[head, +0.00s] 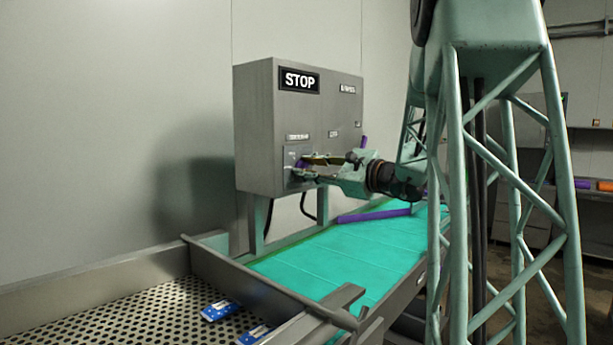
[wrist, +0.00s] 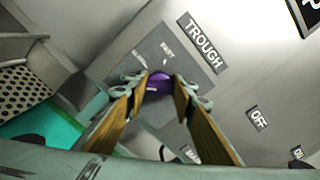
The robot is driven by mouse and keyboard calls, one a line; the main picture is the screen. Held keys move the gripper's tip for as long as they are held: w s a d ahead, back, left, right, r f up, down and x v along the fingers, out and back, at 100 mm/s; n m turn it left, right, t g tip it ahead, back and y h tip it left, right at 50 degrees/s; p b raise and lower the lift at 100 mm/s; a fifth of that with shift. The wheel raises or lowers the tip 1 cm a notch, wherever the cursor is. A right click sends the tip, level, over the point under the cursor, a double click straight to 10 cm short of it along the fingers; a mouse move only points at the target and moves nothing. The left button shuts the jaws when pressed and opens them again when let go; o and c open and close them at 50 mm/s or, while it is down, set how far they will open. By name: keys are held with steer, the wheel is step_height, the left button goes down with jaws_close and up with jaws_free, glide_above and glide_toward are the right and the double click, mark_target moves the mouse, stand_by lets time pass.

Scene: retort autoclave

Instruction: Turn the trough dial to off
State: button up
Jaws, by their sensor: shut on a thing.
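The trough dial (wrist: 158,78) is a purple knob on a grey square plate below a "TROUGH" label (wrist: 202,43) in the wrist view. In the head view the dial (head: 299,163) is a small purple patch low on the front of the grey control box (head: 262,125). My gripper (wrist: 157,84) has its two fingers on either side of the dial, shut on it. In the head view my gripper (head: 303,166) reaches in from the right to the box.
Below are a teal conveyor belt (head: 330,255) with a purple bar (head: 374,215) and a perforated tray (head: 130,318) with blue packets (head: 220,310).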

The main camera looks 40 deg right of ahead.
steer(key=shift+n+b, duration=0.6)
steer(key=shift+b, duration=0.15)
steer(key=o, duration=0.9)
steer(key=shift+s, duration=0.15)
steer(key=shift+s+d, duration=0.3)
steer(key=shift+s, duration=1.6)
steer(key=shift+s+d, duration=0.3)
steer(key=shift+s, duration=1.65)
steer(key=shift+s+d, duration=0.3)
steer(key=shift+s, duration=1.6)
steer(key=shift+a, duration=0.1)
